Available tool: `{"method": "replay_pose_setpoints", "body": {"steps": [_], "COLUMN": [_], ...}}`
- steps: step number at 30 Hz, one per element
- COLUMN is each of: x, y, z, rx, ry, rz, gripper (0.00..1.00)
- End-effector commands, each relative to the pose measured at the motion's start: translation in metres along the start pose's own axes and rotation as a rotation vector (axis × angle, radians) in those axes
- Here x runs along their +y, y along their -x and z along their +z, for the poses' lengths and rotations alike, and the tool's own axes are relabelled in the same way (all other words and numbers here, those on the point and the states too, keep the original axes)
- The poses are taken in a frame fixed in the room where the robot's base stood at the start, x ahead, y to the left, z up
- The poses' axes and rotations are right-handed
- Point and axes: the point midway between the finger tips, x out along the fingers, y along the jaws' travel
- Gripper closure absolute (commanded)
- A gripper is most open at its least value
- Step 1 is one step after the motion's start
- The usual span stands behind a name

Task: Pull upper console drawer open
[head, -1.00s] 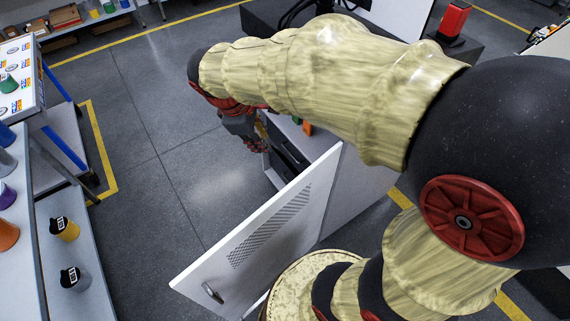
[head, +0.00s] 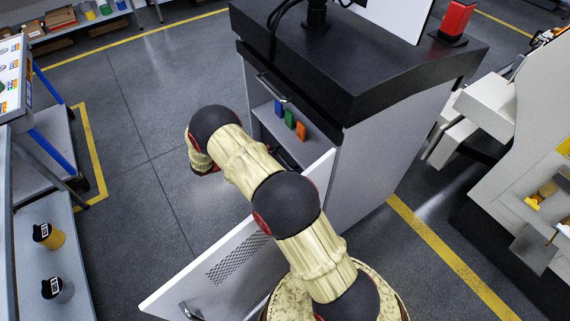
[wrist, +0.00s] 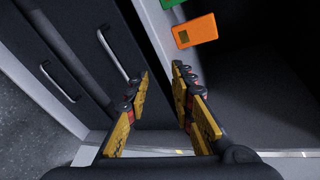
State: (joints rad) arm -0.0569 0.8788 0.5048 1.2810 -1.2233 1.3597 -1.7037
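In the wrist view, two dark drawer fronts lie side by side, each with a silver bar handle. The handle nearer the shelf, apparently the upper drawer's (wrist: 112,52), runs down toward my left finger. The other handle (wrist: 60,82) is farther left. Both fronts look closed. My gripper (wrist: 163,78) is open, with nothing between its fingers. Its left finger is close to the end of the nearer handle; I cannot tell if they touch. In the head view, the console (head: 385,150) has a black top, and my arm hides the gripper and most of the drawers.
A white vented door (head: 215,285) stands open beside my arm. An orange block (head: 301,131), a green block (head: 289,118) and a blue block (head: 278,107) stand on the console shelf. Another handle (head: 272,88) shows under the console top. Floor left of the console is clear.

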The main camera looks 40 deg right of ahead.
Motion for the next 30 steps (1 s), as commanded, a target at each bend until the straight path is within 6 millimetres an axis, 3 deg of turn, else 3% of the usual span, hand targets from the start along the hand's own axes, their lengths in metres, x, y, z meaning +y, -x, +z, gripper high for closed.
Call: {"method": "replay_pose_setpoints", "body": {"steps": [1, 3, 9, 14, 24, 30], "x": [0.024, 0.045, 0.081, 0.086, 0.082, 0.08], "y": [-0.012, -0.023, -0.04, -0.051, -0.1, -0.117], "z": [-0.009, -0.015, -0.028, -0.03, -0.024, -0.021], "rx": [-0.024, -0.057, -0.11, -0.119, -0.117, -0.119], "ry": [0.081, 0.178, 0.342, 0.374, 0.373, 0.371], "rz": [-0.026, -0.057, -0.112, -0.124, -0.124, -0.122], "gripper": [0.76, 0.76, 0.76, 0.76, 0.76, 0.76]}}
